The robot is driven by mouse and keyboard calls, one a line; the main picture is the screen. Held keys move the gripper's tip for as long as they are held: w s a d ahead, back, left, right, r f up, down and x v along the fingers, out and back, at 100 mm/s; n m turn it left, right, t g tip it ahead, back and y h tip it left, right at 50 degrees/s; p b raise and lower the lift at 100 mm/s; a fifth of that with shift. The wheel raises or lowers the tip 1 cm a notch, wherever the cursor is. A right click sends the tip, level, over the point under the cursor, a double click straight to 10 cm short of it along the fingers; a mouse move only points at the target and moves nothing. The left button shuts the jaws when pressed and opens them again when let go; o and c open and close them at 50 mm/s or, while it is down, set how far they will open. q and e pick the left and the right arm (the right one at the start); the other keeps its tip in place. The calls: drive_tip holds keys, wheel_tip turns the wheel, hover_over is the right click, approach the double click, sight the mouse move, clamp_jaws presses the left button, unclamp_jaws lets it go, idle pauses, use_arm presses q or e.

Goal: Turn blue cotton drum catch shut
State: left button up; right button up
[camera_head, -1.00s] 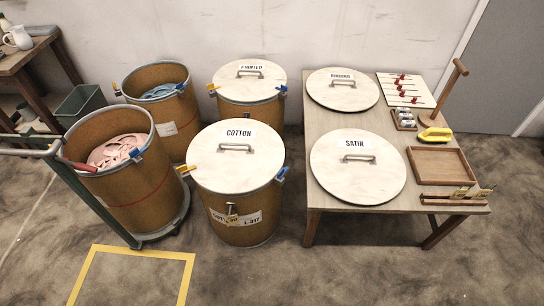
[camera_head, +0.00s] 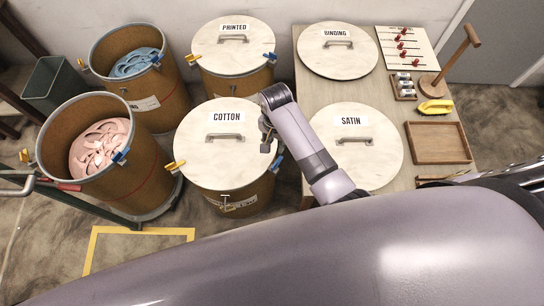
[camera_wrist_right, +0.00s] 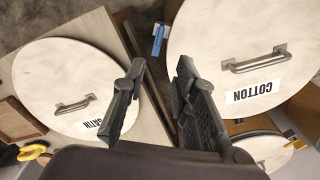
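The cotton drum (camera_head: 244,203) stands mid-view, its pale lid (camera_head: 205,160) on top, with a handle and a COTTON label. Its blue catch (camera_head: 277,163) juts out at the right rim, partly hidden by my right arm. In the right wrist view the blue catch (camera_wrist_right: 158,41) shows beyond the fingertips, at the edge of the cotton lid (camera_wrist_right: 215,30). A yellow catch (camera_head: 174,166) sits on the drum's left rim. My right gripper (camera_head: 266,131) is above the lid's right part. In the wrist view its fingers (camera_wrist_right: 160,70) are apart and empty. My left gripper is out of view.
The table (camera_head: 310,95) on the right bears the satin lid (camera_head: 380,160) and binding lid (camera_head: 338,60), close to my right arm. The printed drum (camera_head: 235,88) stands behind. Open drums with pink strips (camera_head: 100,147) and blue strips (camera_head: 137,62) stand left.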

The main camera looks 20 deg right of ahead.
approach(275, 164)
wheel_tip(275, 164, down, 9)
drive_tip(key=b, duration=0.2)
drive_tip(key=shift+w+f+b, duration=0.1)
drive_tip(key=shift+b, duration=0.3)
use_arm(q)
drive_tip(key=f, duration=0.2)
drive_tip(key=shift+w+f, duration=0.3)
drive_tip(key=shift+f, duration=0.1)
use_arm(e)
drive_tip(key=shift+f, duration=0.1)
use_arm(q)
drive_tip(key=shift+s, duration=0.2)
use_arm(e)
clamp_jaws()
